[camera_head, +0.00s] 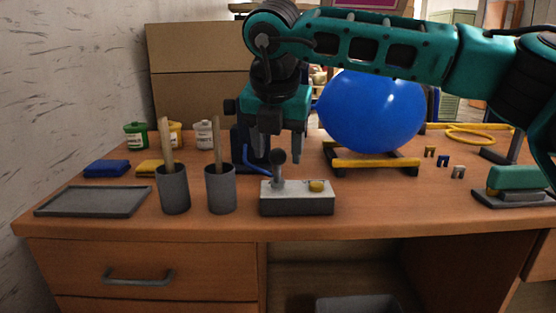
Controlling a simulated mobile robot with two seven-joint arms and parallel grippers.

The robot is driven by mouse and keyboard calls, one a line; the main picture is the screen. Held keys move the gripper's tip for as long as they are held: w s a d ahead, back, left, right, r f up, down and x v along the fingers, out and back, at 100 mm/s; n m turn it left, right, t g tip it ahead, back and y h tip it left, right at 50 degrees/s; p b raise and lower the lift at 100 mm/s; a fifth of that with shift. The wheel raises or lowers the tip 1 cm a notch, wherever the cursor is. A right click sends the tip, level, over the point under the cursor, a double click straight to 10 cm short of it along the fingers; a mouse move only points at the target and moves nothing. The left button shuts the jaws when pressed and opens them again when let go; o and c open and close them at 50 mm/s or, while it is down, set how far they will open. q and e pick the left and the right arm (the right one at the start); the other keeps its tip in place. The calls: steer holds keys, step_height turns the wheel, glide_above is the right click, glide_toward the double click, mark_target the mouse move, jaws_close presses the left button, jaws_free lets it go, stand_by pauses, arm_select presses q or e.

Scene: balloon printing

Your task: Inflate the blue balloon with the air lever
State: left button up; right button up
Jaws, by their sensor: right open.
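The blue balloon (370,112) is large and rounded, above a low yellow and black stand (372,163) right of centre on the desk. The air lever is a black-knobbed stick (278,168) on a grey box (297,200) with a yellow button (317,186). My right arm crosses in from the right, partly in front of the balloon's top. My right gripper (279,146) points down with its fingers apart, just above and behind the lever knob. I cannot tell whether it touches the knob. My left gripper is not in view.
Two dark cups (173,190) with wooden sticks stand left of the lever box. A grey tray (50,211) lies at the left. Paint jars (136,136) and folded cloths (106,168) are behind. A green stamp-like block (516,181) sits at the right. The front desk between box and block is clear.

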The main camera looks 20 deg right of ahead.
mark_target(277, 169)
steer(key=shift+x, duration=1.3)
steer(key=shift+c, duration=0.4)
jaws_close()
